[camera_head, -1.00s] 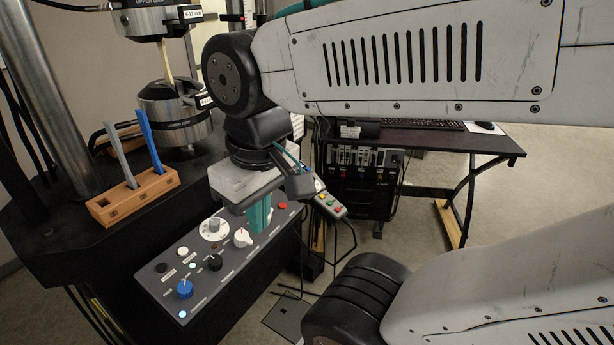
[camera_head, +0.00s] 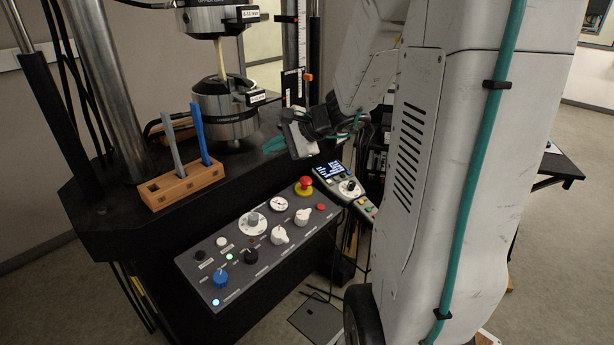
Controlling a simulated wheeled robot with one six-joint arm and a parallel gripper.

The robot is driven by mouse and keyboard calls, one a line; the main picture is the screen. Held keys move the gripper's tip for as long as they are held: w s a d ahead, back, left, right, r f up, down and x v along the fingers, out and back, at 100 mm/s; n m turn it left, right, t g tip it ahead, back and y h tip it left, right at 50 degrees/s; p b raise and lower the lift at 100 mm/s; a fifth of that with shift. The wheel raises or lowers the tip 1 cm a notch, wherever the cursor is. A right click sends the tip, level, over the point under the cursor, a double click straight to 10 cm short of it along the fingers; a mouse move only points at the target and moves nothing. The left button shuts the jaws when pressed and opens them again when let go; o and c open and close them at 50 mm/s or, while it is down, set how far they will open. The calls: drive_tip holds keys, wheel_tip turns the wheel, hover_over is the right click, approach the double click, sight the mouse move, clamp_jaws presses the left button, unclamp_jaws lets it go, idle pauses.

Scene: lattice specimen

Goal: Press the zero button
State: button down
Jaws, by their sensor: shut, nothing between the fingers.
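A grey control panel (camera_head: 240,287) fronts the black machine table. A handset (camera_head: 352,191) with a lit screen, a dial and coloured buttons stands at the panel's right end. The labels are too small to read, so I cannot tell which button is zero. My gripper (camera_head: 272,145), with teal fingers, is shut and empty. It appears above and behind the panel, apart from the buttons.
A wooden block (camera_head: 187,186) with a grey and a blue tool stands on the table's left. Behind it are metal grips (camera_head: 222,113) holding a pale specimen (camera_head: 221,60), and steel columns. A desk edge (camera_head: 560,166) shows at right. My arm fills the right side.

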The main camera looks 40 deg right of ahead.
drive_tip(key=s+d+f+m+t+h, duration=0.1)
drive_tip(key=d+f+m+h, duration=0.2)
drive_tip(key=d, duration=0.9)
drive_tip(key=s+d+f+m+h, duration=0.1)
drive_tip(key=d+f+m+h, duration=0.3)
drive_tip(key=d+f+m, duration=0.3)
drive_tip(key=d+m, duration=0.2)
drive_tip(key=d, duration=0.3)
drive_tip(key=shift+s+f+t+h, duration=0.2)
drive_tip(key=shift+t+h, duration=0.1)
drive_tip(key=shift+t, duration=0.1)
approach(325, 176)
drive_tip(key=shift+r+x, duration=0.2)
drive_tip(key=shift+x, duration=1.7)
drive_tip(key=shift+w+f, duration=0.1)
drive_tip(key=shift+w, duration=0.1)
drive_tip(key=shift+f, duration=0.3)
